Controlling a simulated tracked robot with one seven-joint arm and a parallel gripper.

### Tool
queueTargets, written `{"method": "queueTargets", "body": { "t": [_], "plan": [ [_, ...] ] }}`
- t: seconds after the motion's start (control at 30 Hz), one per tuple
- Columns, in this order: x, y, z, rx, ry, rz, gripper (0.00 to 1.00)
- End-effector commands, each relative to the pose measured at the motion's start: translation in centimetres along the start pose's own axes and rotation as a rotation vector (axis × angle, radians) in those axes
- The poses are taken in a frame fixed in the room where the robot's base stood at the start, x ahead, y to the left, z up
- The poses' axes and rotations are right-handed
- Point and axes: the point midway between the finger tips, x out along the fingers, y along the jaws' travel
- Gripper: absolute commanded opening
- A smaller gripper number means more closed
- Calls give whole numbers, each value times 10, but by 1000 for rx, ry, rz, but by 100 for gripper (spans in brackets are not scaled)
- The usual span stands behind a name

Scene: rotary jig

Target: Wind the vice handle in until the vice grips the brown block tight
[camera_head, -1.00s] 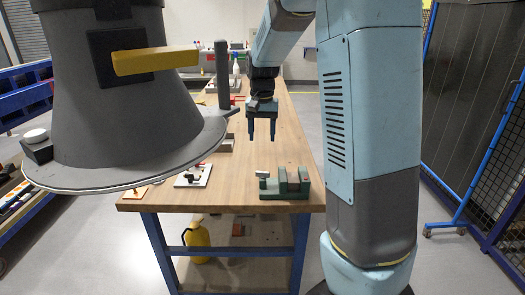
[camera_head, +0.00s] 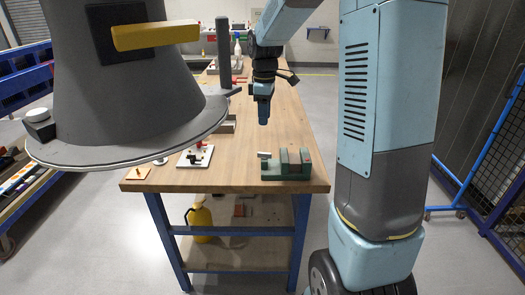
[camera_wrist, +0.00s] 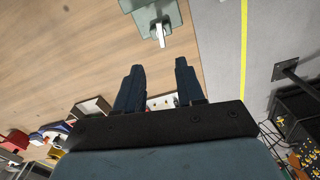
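The green vice (camera_head: 286,171) stands near the front right corner of the wooden bench, and its body shows at the top edge of the wrist view (camera_wrist: 143,14). Its pale handle (camera_head: 264,155) is on the left end; in the wrist view the handle (camera_wrist: 161,34) points towards my gripper. A small brownish patch, probably the brown block (camera_head: 294,158), shows between the jaws; I cannot tell whether they touch it. My gripper (camera_wrist: 159,65) is open and empty, its fingers apart and short of the handle. In the head view my gripper (camera_head: 263,115) hangs above the bench, behind the vice, fingers overlapping.
A white plate with a dark and red fixture (camera_head: 196,156) lies left of the vice, and a small orange plate (camera_head: 137,173) lies further left. A brown open box (camera_head: 228,125) and a dark upright post (camera_head: 223,55) stand behind. Bare bench top surrounds the vice.

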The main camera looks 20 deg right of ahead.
Motion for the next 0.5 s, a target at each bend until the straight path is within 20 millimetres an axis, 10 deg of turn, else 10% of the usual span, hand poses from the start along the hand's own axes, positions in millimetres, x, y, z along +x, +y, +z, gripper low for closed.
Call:
{"method": "queueTargets", "body": {
  "t": [0.5],
  "plan": [
    [81,-1,0,2,-1,-5,38]
  ]
}}
